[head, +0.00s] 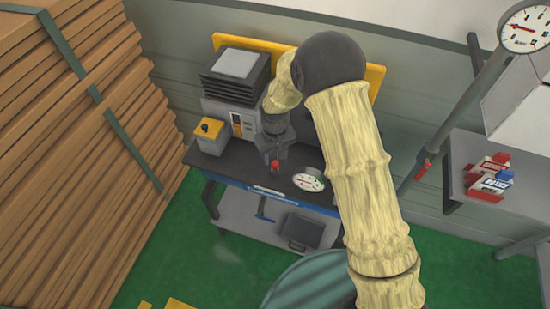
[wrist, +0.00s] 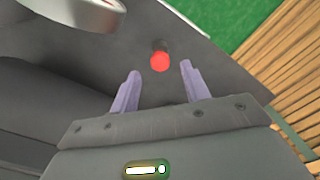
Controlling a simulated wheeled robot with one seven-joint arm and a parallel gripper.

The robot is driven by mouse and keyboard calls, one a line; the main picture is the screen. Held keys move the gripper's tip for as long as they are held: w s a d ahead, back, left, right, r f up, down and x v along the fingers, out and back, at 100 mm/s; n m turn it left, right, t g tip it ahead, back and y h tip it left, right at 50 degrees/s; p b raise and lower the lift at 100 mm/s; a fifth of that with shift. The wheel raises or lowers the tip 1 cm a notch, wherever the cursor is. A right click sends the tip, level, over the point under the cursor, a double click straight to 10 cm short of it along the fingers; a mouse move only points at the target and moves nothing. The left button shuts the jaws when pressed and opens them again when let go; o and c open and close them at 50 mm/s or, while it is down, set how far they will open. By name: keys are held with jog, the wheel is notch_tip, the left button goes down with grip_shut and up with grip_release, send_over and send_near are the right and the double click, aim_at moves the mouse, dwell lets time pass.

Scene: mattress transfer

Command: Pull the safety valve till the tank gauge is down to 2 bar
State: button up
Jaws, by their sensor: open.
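A small red knob on a dark stem, which looks like the safety valve (head: 275,165), stands on the dark bench top; it also shows in the wrist view (wrist: 160,60). A round white gauge (head: 308,183) sits just to its right; its needle is too small to read. In the wrist view the rim of a round body, likely this gauge (wrist: 88,12), is at the top left. My gripper (head: 271,154) points down over the bench, close to the knob. Its two fingers (wrist: 160,69) are open, with the red knob in line with the gap and not gripped.
A dark-finned machine (head: 237,75) and a yellow-topped box (head: 208,130) stand left of my gripper. A larger dial (head: 525,28) tops a post at right. Stacked planks (head: 70,150) fill the left.

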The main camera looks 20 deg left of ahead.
aim_at(275, 163)
jog(key=shift+f, duration=1.65)
